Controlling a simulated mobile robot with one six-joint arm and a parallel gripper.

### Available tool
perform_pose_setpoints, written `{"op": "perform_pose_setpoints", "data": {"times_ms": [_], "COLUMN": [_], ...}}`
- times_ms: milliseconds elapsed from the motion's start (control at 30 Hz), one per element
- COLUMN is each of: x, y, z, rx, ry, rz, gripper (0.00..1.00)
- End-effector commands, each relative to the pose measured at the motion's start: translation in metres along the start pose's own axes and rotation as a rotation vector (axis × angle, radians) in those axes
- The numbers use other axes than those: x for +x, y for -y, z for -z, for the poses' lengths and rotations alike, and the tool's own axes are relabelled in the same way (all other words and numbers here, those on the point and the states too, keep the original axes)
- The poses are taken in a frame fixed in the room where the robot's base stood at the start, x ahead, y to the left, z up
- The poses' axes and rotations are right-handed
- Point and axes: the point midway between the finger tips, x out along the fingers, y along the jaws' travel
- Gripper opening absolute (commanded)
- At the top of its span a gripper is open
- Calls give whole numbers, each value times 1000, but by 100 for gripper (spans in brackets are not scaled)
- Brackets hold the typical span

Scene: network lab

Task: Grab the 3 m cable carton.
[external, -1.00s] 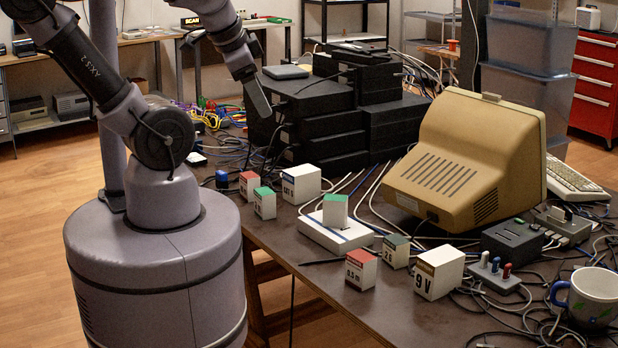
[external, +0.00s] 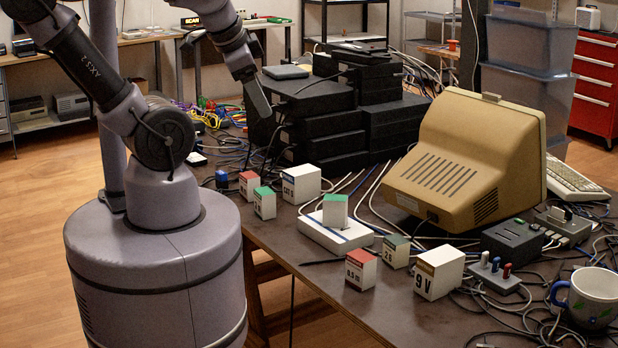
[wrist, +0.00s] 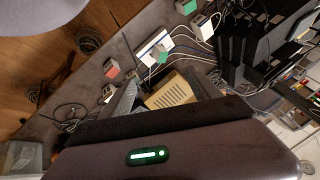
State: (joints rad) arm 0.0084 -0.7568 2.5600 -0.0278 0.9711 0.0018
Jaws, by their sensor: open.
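Several small cable cartons stand on the table. I cannot read a 3 m label on any of them. A green-topped carton (external: 265,204) and a red-topped one (external: 249,184) are near the table's left edge. Another green-topped carton (external: 335,210) stands on a white flat box (external: 333,234); it also shows in the wrist view (wrist: 162,57). A red-topped carton (external: 361,270) reads 0.5 m; beside it is a dark-green-topped one (external: 395,252) with unclear print. My gripper (external: 260,99) is open and empty, high above the table beside the black stack.
Black stacked boxes (external: 320,112) rise behind the left cartons. A white carton (external: 301,184), a 9 V box (external: 438,274), a beige monitor (external: 468,160), a mug (external: 592,297) and a switch block (external: 497,273) share the table. Loose cables run between them.

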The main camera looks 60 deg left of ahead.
Motion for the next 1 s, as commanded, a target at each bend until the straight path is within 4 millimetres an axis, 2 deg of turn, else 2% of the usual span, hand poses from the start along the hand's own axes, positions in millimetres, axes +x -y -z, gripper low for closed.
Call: {"op": "perform_pose_setpoints", "data": {"times_ms": [167,233,533,667,767,833,900,1000], "x": [0,0,0,15,56,98,145,205], "y": [0,0,1,26,71,107,139,171], "z": [0,0,1,19,37,36,23,-11], "rx": [0,0,-8,-221,-589,-874,-1144,-1466], "ry": [0,0,4,92,226,320,407,510], "rz": [0,0,-1,-11,-11,4,30,75], "gripper": [72,62,62,62,62,62,62,62]}}
